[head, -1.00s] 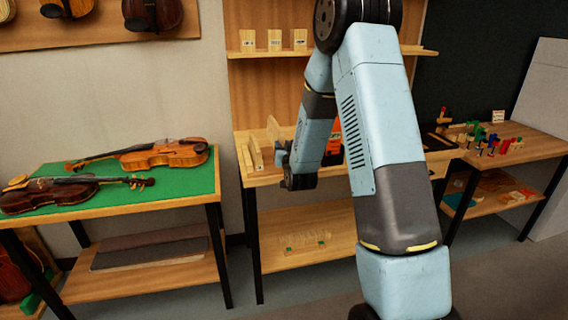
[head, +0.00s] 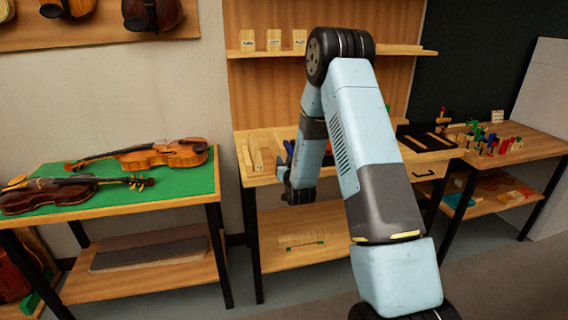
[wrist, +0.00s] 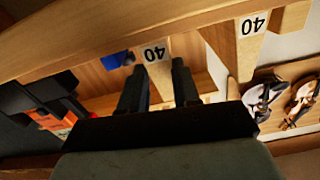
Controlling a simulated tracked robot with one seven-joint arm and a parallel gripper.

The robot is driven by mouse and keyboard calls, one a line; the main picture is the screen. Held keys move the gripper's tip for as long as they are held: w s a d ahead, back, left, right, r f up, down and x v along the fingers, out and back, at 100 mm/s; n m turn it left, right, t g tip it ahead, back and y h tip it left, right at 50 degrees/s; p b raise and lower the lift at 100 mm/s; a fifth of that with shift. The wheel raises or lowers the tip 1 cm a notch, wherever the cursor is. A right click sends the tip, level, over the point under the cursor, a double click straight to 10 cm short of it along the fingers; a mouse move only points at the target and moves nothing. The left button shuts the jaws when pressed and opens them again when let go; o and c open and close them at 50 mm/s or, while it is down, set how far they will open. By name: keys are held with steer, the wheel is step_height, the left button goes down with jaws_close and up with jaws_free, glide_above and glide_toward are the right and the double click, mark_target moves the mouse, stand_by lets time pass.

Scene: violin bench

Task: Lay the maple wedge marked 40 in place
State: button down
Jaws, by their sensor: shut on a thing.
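In the wrist view, a pale maple wedge (wrist: 160,77) with a "40" label stands between the two dark fingers of my gripper (wrist: 156,82), which is shut on it. A second pale piece (wrist: 250,50), also labelled "40", shows to its right, apart from my gripper. In the head view, my gripper (head: 286,172) is at the front left of the middle bench (head: 270,180), partly hidden by my own arm. Pale upright wooden pieces (head: 254,152) stand on the bench just left of it. The held wedge cannot be clearly told there.
Three labelled wooden blocks (head: 273,40) stand on the shelf above. A blue item (wrist: 116,60) and an orange item (wrist: 50,121) show near my gripper in the wrist view. The left table (head: 185,185) holds two violins; the right table (head: 530,150) holds small coloured tools.

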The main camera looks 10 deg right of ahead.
steer(key=c, duration=0.8)
jaws_free()
steer(key=shift+s, duration=0.1)
steer(key=s, duration=1.2)
steer(key=s+r+n+g, duration=0.1)
steer(key=s+r+g, duration=0.25)
steer(key=r, duration=0.55)
steer(key=s+r+g, duration=0.3)
steer(key=s+r, duration=0.2)
steer(key=r, duration=0.3)
steer(key=s+r+g, duration=0.3)
steer(key=s+r, duration=0.1)
steer(key=s, duration=1)
steer(key=s+r+g, duration=0.3)
steer(key=s+r, duration=0.2)
steer(key=s, duration=0.9)
steer(key=shift+s, duration=0.15)
steer(key=shift+a, duration=0.1)
